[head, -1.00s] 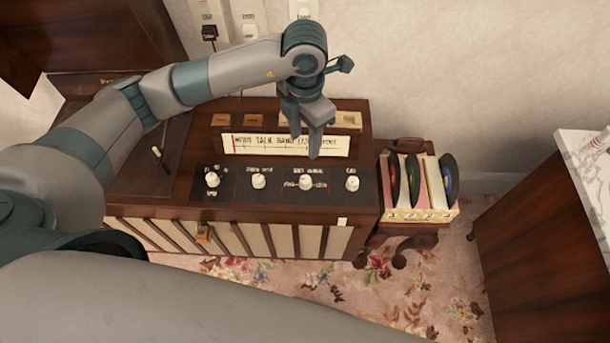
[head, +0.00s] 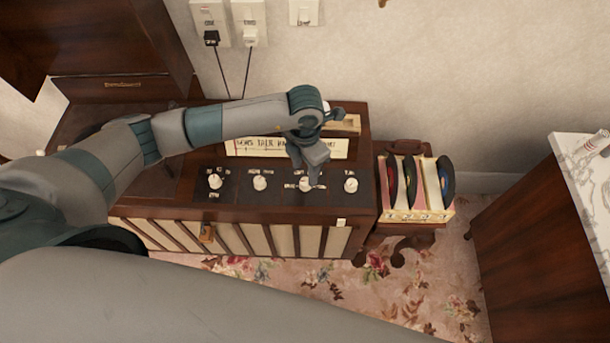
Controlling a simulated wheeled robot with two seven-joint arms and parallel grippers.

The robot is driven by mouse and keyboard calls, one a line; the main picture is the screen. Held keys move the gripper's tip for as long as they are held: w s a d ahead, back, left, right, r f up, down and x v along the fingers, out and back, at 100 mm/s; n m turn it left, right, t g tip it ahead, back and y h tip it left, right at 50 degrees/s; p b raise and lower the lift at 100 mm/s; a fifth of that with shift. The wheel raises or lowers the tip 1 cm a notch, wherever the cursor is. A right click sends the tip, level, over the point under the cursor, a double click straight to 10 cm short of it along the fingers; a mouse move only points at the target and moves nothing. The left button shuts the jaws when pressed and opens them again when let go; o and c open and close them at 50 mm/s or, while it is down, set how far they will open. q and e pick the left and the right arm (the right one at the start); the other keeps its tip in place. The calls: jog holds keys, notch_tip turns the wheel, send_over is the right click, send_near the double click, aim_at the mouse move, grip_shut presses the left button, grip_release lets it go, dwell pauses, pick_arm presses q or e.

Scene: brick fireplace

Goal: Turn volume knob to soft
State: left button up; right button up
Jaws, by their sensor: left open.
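A wooden radio cabinet (head: 270,212) has a row of several white knobs on its dark front panel. From left to right they are a first knob (head: 215,181), a second knob (head: 260,183), a third knob (head: 305,184) and a last knob (head: 351,185). The small labels are too blurred to tell surely which is the volume knob. My left gripper (head: 308,178) is open and points down at the third knob, partly covering it. I cannot tell whether the fingers touch it. My right gripper is out of view.
A rack of records (head: 418,214) stands on a small stool right of the radio. A marble-topped cabinet (head: 520,230) is at the far right. Wall sockets with plugs (head: 212,38) are behind. A lit dial strip (head: 240,146) lies above the knobs, partly hidden by my arm.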

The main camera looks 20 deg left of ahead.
aim_at(305, 181)
pick_arm(q)
jog(key=shift+f+p, duration=0.45)
jog(key=shift+f, duration=2.35)
jog(key=c, duration=1)
